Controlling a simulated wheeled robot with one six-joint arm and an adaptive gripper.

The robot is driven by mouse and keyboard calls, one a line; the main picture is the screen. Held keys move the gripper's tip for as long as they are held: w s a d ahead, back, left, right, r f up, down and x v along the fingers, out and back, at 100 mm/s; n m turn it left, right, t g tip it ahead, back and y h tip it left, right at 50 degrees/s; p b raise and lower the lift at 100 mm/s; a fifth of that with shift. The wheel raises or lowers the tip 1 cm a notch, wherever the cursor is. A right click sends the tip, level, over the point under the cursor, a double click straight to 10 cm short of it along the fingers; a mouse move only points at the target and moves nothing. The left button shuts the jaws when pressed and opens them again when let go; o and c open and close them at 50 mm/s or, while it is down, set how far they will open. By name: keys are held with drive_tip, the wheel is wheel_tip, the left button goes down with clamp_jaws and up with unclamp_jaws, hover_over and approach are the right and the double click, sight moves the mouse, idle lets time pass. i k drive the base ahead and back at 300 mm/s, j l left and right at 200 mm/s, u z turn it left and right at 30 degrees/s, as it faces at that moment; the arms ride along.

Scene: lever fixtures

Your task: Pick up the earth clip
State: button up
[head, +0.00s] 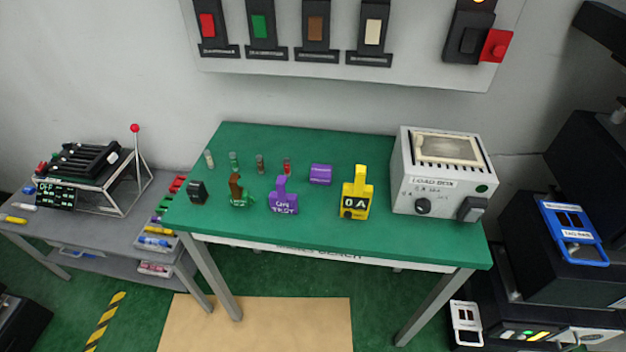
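A small brown and green clip-like piece (238,190) stands on the green bench top (330,145), left of the middle. It may be the earth clip, but its label is too small to read. A small black piece (197,191) stands to its left. A purple tag (284,197) with white lettering stands to its right. My gripper is not in view, and nothing is seen touching these pieces.
A yellow "0A" tag (356,193), a purple block (320,174) and a grey load box (440,172) stand further right on the bench. Several small cylinders stand behind. A grey side table (128,228) is at left. A switch panel (350,72) hangs above.

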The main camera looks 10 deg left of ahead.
sight(237, 198)
drive_tip(key=j+u, duration=0.15)
drive_tip(key=u, duration=0.25)
drive_tip(key=i+j+u, duration=0.1)
drive_tip(key=u, duration=0.3)
drive_tip(key=i+j+u, duration=0.1)
drive_tip(key=u, duration=0.35)
drive_tip(key=i+u, duration=0.15)
drive_tip(key=u, duration=0.25)
drive_tip(key=i+j, duration=0.15)
drive_tip(key=i, duration=0.1)
